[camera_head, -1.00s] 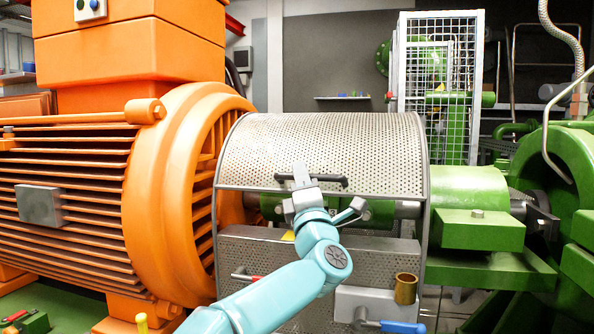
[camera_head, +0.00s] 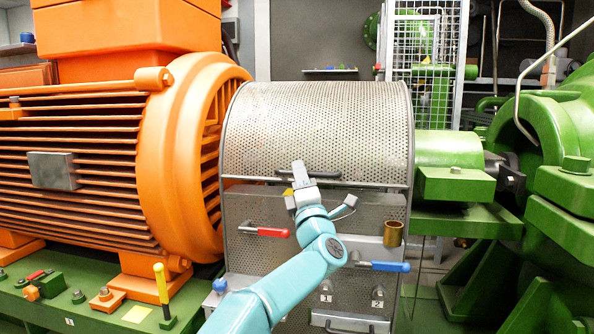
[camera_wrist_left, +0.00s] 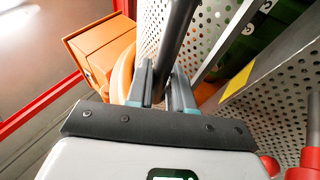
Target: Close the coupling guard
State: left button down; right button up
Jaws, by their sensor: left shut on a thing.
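The coupling guard's curved perforated upper cover (camera_head: 315,125) spans between the orange motor and the green housing. Its lower edge lies close above the perforated lower half (camera_head: 265,262). In the left wrist view a gap still shows between the cover (camera_wrist_left: 212,38) and the lower half's rim, with green behind it. A dark bar handle (camera_head: 325,174) is on the cover's front. My left gripper (camera_head: 301,175) is shut on this handle, which also shows between its fingers in the left wrist view (camera_wrist_left: 176,40). My right gripper is not in view.
A red-handled lever (camera_head: 272,232) and a blue-handled lever (camera_head: 390,266) stick out from the lower half. A brass cylinder (camera_head: 393,234) stands at its right. The orange motor (camera_head: 195,150) is at left and green machinery (camera_head: 450,165) at right.

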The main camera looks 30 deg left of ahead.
pick_arm(q)
jog(key=shift+f, duration=0.55)
jog(key=c, duration=1.1)
grip_release()
jog(key=shift+w+a+f, duration=0.1)
jog(key=shift+w+f, duration=0.05)
jog(key=shift+w, duration=0.1)
jog(key=shift+s, duration=0.1)
jog(key=shift+s, duration=0.1)
